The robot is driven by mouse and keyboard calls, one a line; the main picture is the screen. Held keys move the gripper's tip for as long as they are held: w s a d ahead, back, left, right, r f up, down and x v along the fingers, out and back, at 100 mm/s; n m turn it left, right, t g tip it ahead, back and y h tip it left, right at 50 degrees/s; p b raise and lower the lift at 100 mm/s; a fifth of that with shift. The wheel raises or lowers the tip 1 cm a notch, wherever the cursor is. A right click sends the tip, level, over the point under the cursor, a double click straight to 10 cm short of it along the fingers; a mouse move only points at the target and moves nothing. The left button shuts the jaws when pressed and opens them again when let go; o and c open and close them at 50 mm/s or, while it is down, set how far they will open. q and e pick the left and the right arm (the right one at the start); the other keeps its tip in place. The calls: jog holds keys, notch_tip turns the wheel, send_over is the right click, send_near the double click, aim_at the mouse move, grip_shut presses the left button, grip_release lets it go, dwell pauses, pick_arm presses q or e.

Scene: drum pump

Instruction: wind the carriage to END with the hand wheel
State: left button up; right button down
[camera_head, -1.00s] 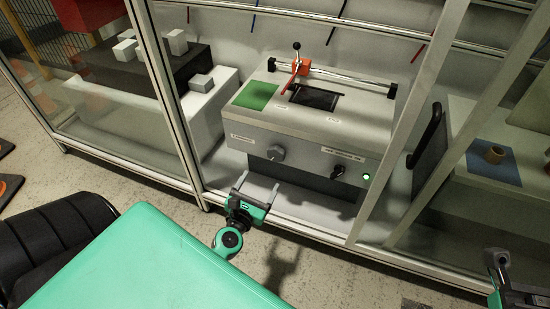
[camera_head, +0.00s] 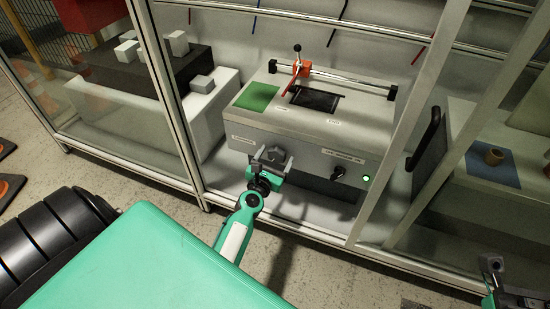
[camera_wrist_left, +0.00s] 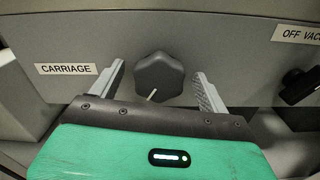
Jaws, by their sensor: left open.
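The hand wheel is a dark grey lobed knob (camera_wrist_left: 160,76) on the machine's front face, right of a CARRIAGE label (camera_wrist_left: 66,69). My left gripper (camera_wrist_left: 160,90) is open, with one finger on each side of the knob and gaps showing. In the head view my left gripper (camera_head: 270,160) largely covers the knob. Two small labels on the top are too small to read. My right gripper (camera_head: 510,290) is partly in view at the lower right; its jaws are unclear.
A second black knob (camera_head: 338,172) and a lit green lamp (camera_head: 366,179) are on the same front face, to the right. A green pad (camera_head: 257,97) and dark opening (camera_head: 317,99) lie on top. Enclosure posts (camera_head: 165,95) stand left and right of the machine.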

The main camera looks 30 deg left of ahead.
pick_arm(q)
jog(key=c, duration=1)
